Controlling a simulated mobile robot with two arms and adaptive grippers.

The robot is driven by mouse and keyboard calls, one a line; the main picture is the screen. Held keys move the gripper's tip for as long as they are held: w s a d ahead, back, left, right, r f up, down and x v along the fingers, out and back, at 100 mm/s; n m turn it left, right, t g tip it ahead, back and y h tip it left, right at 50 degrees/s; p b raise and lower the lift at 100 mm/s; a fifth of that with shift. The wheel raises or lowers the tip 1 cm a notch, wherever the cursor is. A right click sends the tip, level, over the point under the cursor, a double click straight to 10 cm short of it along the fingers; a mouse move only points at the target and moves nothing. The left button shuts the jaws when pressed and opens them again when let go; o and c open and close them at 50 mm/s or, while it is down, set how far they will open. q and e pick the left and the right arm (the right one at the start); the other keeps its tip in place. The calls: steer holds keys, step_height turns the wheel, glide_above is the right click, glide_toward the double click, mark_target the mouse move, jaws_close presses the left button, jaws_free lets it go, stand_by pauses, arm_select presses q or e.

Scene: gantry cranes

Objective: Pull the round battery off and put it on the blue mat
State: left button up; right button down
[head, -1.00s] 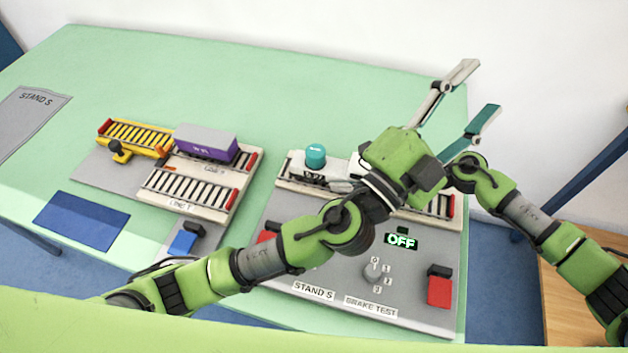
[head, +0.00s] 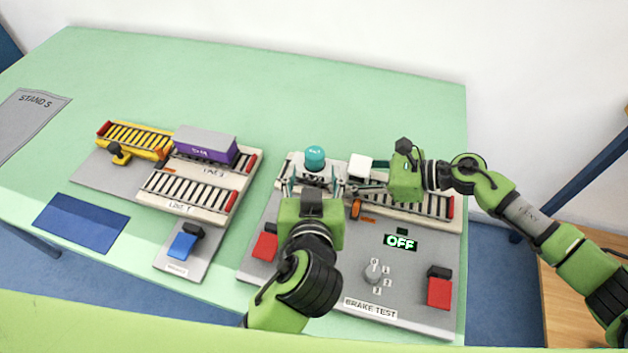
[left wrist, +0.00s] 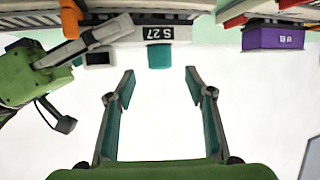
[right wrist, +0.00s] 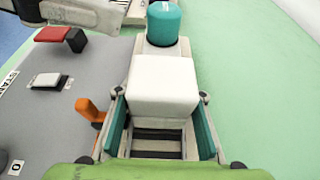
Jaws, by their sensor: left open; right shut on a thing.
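The round battery is a teal cylinder (head: 314,157) standing upright on a small white wagon on the right-hand track. It also shows in the left wrist view (left wrist: 160,56) and the right wrist view (right wrist: 163,24). My left gripper (head: 312,180) is open and empty; in the left wrist view the battery lies just beyond its fingertips, roughly centred between them. My right gripper (right wrist: 160,97) is shut on the wagon's white block (right wrist: 163,84), beside the battery. The blue mat (head: 82,222) lies empty at the front left of the table.
A purple-sided wagon (head: 205,146) stands on the left-hand tracks, next to a yellow track piece (head: 136,137). The right-hand panel carries red switches (head: 439,289), a dial (head: 373,274) and an OFF display (head: 400,241). The green table behind is clear.

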mark_target(315, 146)
arm_select(q)
steer(key=x, duration=0.9)
steer(key=shift+c, duration=0.5)
steer(key=c, duration=1.3)
steer(key=shift+o, duration=0.2)
steer(key=shift+r, duration=0.1)
steer(key=shift+r, duration=1.05)
steer(key=shift+r, duration=2)
arm_select(e)
steer(key=c, duration=1.3)
jaws_free()
